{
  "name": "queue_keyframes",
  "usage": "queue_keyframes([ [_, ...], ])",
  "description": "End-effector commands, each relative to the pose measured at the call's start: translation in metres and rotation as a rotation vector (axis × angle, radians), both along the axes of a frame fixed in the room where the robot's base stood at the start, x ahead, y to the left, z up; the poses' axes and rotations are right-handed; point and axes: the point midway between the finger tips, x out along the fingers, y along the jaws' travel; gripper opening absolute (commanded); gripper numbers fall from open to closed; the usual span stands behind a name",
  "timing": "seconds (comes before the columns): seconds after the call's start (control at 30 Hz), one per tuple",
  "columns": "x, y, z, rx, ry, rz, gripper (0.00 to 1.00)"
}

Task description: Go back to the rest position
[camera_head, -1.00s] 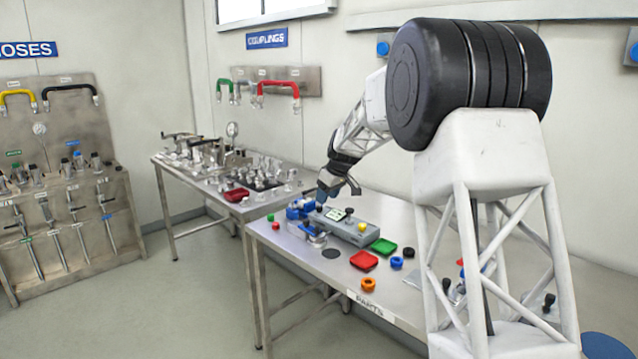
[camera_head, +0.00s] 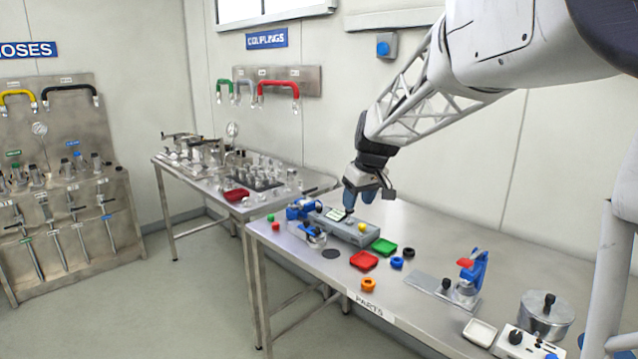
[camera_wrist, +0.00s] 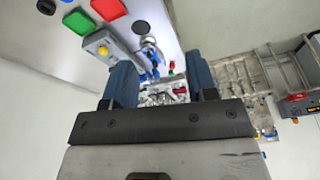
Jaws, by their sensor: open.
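The grey device also shows in the wrist view (camera_wrist: 112,50), beyond the left finger. In the head view I cannot tell whether the fingertips touch anything; they look to be above the device.
A red tray (camera_head: 363,261), a green tray (camera_head: 384,246), an orange ring (camera_head: 368,285) and a blue ring (camera_head: 397,263) lie on the table. A blue clamp stand (camera_head: 468,280) and a metal pot (camera_head: 545,314) stand to the right. A second table (camera_head: 215,180) with metal fittings stands behind left.

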Motion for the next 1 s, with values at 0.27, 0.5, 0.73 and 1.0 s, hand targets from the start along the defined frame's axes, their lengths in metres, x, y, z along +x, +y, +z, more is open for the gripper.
queue_keyframes([
  [0.27,-0.068,-0.017,0.009,-0.009,0.011,-0.086,0.52],
  [0.5,-0.125,-0.031,0.011,-0.018,0.019,-0.16,0.52],
  [0.73,-0.18,-0.042,0.008,-0.025,0.025,-0.233,0.52],
  [1.0,-0.244,-0.055,-0.002,-0.034,0.032,-0.318,0.52],
])
